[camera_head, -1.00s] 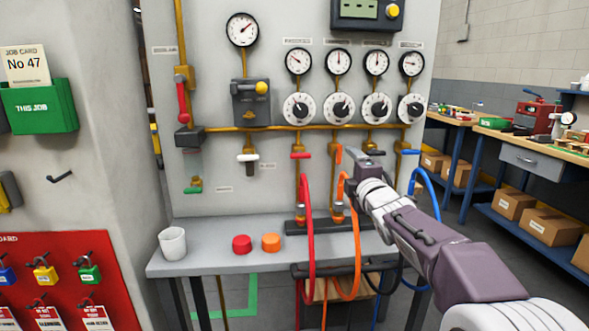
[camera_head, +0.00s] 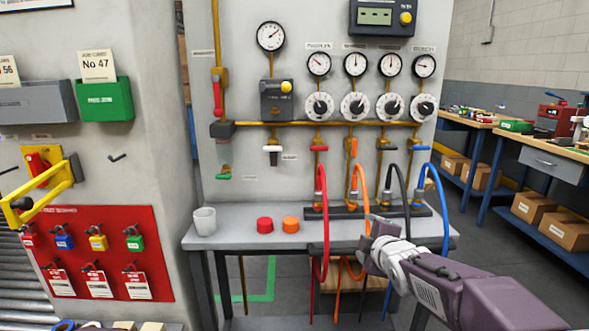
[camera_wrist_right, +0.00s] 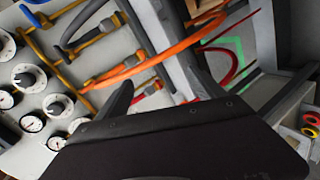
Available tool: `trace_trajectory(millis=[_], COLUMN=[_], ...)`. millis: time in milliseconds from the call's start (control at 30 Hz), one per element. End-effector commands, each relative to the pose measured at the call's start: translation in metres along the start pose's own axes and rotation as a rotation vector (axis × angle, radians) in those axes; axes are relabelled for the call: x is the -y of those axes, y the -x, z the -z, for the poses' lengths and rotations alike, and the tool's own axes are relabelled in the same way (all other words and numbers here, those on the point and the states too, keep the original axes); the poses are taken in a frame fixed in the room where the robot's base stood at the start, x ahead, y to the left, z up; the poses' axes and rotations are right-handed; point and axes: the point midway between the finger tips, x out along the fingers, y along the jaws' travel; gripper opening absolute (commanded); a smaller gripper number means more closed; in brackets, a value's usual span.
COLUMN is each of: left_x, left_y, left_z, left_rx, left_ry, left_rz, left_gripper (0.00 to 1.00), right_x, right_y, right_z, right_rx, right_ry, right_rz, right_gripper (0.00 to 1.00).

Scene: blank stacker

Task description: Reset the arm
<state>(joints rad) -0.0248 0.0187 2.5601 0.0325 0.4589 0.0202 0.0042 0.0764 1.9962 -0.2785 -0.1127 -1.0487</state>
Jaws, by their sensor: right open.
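My right gripper (camera_head: 372,236) is at the front edge of the grey bench, in front of the hoses, with its arm coming in from the lower right. Its jaws are open, and no object shows between them in the right wrist view. The orange hose (camera_head: 365,205) passes close behind the gripper in the head view; I cannot tell whether they touch. The orange hose also crosses the right wrist view (camera_wrist_right: 165,55). My left gripper is not in view.
Red (camera_head: 323,190), black (camera_head: 404,185) and blue (camera_head: 439,195) hoses hang nearby. A yellow lever (camera_head: 40,188) stands at left. Open floor shows at right.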

Motion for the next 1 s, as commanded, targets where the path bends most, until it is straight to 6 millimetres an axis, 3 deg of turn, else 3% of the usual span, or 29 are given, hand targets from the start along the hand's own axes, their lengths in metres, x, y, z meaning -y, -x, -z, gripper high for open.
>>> trace_trajectory(millis=[167, 300, 400, 600, 667, 733, 867, 1000], left_x=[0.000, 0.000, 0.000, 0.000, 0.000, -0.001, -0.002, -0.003], left_y=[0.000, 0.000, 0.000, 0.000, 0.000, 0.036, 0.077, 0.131], left_z=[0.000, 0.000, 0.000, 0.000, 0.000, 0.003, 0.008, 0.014], left_rx=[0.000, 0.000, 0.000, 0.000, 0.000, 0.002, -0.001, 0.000], left_ry=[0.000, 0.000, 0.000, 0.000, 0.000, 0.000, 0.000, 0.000], left_rz=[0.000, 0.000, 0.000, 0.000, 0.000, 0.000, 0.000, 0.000], left_gripper=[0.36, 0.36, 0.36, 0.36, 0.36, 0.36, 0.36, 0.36], right_x=[0.105, 0.203, 0.256, 0.330, 0.335, 0.302, 0.264, 0.215], right_y=[0.019, 0.060, 0.095, 0.166, 0.175, 0.187, 0.203, 0.223], right_z=[-0.026, -0.051, -0.062, -0.075, -0.075, -0.067, -0.057, -0.044], right_rx=[0.122, 0.315, 0.469, 0.830, 0.930, 0.933, 0.930, 0.928], right_ry=[-0.266, -0.555, -0.739, -1.099, -1.219, -1.237, -1.234, -1.233], right_rz=[0.253, 0.478, 0.592, 0.723, 0.705, 0.693, 0.693, 0.692], right_gripper=[0.78, 0.78, 0.78, 0.78, 0.78, 0.78, 0.78, 0.78])
